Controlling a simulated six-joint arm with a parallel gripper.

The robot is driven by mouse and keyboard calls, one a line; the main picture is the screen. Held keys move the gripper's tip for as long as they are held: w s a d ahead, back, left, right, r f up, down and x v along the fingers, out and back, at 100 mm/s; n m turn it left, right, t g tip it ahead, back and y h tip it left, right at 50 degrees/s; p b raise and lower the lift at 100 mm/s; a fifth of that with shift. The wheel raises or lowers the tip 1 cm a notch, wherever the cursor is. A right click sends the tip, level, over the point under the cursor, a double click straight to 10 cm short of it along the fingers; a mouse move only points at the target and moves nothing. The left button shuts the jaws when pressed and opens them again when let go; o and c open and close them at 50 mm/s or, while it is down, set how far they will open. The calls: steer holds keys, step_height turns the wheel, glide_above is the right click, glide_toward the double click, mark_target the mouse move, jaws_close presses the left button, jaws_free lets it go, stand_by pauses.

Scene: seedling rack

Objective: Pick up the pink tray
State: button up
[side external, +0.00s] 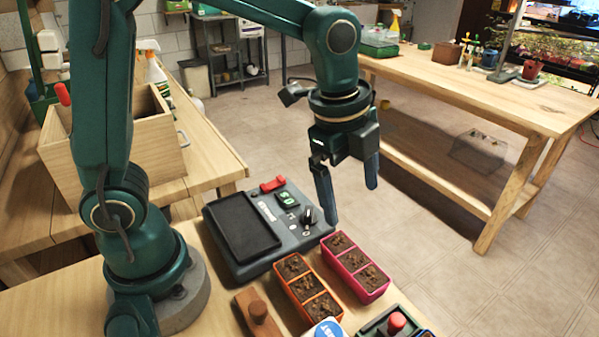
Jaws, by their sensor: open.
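The pink tray (357,287) is a narrow seedling tray with several soil-filled cells in a row. It stands on the wooden table in the lower middle of the side external view, just right of an orange tray. My gripper (351,204) hangs above and behind the pink tray, fingers pointing down. The fingers are apart with nothing between them. The gripper does not touch the tray.
The orange tray (309,288) stands close on the left. A dark control box (252,252) sits behind it. A wooden block with a knob (258,312), a blue-and-white round object (328,329) and a green item with a red knob (396,322) lie near the front.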

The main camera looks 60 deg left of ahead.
steer(key=m+g, duration=0.2)
glide_above(354, 259)
steer(key=f, duration=0.7)
steer(key=shift+w+a, duration=0.1)
steer(key=shift+w, duration=0.1)
steer(key=shift+s+f, duration=0.2)
steer(key=shift+f, duration=2.6)
jaws_close()
